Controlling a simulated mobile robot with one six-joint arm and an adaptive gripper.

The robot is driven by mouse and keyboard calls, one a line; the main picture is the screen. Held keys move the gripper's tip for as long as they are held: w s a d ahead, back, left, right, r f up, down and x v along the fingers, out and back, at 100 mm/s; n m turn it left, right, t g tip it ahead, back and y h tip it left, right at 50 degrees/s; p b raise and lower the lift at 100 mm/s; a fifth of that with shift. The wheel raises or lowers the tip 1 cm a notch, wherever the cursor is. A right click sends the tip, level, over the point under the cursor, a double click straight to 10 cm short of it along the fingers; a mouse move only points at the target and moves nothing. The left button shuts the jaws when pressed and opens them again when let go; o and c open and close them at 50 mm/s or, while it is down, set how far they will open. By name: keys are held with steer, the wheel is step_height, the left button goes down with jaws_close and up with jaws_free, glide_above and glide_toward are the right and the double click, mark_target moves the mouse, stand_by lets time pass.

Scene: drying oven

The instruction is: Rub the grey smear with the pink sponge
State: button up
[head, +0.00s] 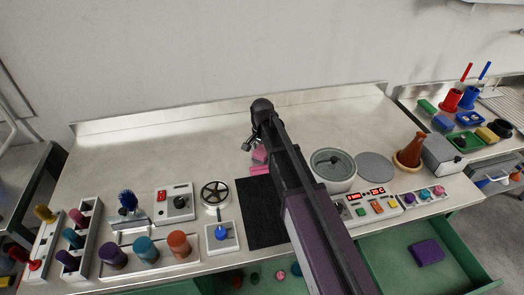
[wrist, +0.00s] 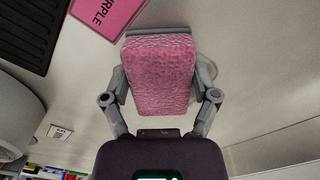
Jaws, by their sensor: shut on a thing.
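The pink sponge (wrist: 160,75) is between the two fingers of my gripper (wrist: 162,92) in the wrist view, with a grey edge along its far end. My gripper is shut on it. In the head view the sponge (head: 259,154) shows partly beside my gripper (head: 254,146), over the back middle of the steel worktop. A faint pale, rounded patch (wrist: 208,76) shows on the worktop around the sponge's right side in the wrist view; I cannot tell if it is the grey smear. Most of it is hidden by the sponge and fingers. I cannot tell if the sponge touches the worktop.
A pink card marked PURPLE (wrist: 106,14) lies near a black ribbed mat (head: 262,212). A grey round pot (head: 333,168) stands right of my arm. A balance-like round dish (head: 215,192) and a control box (head: 178,203) stand left. The worktop's back left is clear.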

mark_target(264, 157)
steer(key=shift+s+d, duration=0.15)
steer(key=shift+s, duration=0.45)
steer(key=shift+c, duration=0.3)
steer(key=shift+s+f, duration=0.1)
steer(key=shift+s, duration=0.2)
steer(key=shift+c, duration=0.9)
steer(key=shift+s+d, duration=0.3)
steer(key=shift+s, duration=0.6)
steer(key=shift+r, duration=0.2)
steer(key=shift+f, duration=0.2)
steer(key=shift+w+a+r, duration=0.1)
steer(key=shift+w+a, duration=0.15)
steer(key=shift+w, duration=0.7)
steer(key=shift+w+a, duration=0.25)
steer(key=shift+w, duration=0.7)
